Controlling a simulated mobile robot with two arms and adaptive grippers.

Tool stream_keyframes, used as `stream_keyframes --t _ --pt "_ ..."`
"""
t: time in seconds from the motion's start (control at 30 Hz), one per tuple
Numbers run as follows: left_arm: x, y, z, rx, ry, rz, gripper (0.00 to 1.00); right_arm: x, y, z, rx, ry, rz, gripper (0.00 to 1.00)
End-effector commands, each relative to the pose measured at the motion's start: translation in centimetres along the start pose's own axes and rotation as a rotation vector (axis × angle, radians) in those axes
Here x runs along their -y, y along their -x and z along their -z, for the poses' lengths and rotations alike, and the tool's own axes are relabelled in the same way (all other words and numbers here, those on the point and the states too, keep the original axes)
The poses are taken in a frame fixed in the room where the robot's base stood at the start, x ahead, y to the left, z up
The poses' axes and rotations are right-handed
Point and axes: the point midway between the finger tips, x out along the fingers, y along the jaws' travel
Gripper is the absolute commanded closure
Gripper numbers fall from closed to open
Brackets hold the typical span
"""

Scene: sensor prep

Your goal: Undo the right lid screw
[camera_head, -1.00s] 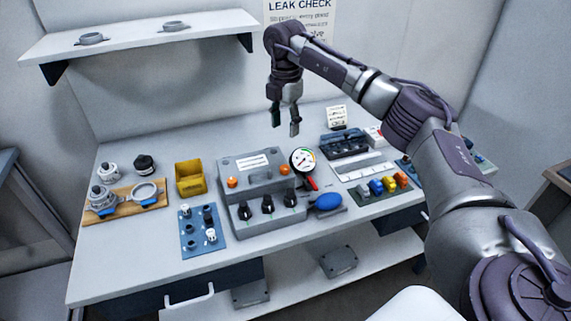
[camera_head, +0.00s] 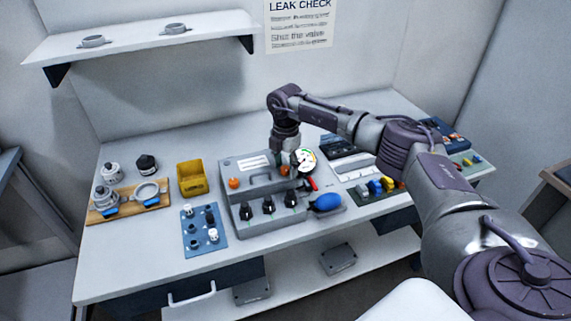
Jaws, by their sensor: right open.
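The grey box (camera_head: 262,219) stands on the workbench, with a lid (camera_head: 259,182) that has a handle and a white label. The left lid screw (camera_head: 234,183) is an orange knob at the lid's left end. The right lid screw (camera_head: 285,170) is an orange knob at the lid's right end, partly hidden by my right gripper. My right gripper (camera_head: 289,165) points down right at this screw, with its jaws open. I cannot tell whether the fingers touch the knob. My left gripper is not in view.
A round pressure gauge (camera_head: 306,160) stands close beside my right gripper. A blue bulb (camera_head: 327,202) lies right of the box. A yellow bin (camera_head: 191,178) and a blue mat with small parts (camera_head: 190,230) are on the left. The bench behind the box is clear.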

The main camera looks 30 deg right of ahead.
Motion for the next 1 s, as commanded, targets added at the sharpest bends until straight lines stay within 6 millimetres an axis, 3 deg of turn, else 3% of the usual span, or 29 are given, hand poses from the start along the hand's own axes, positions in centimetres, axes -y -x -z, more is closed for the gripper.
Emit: stream_keyframes --t 0.2,0.53,1.0 --pt "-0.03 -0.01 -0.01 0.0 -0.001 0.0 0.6 -0.01 -0.03 0.01 0.0 0.0 0.0 0.46" --pt "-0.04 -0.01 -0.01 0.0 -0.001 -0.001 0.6 -0.03 0.01 0.02 0.0 0.0 -0.001 1.0" --pt "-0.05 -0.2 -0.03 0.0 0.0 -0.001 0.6 -0.06 0.01 0.01 0.0 0.1 -0.002 1.0"
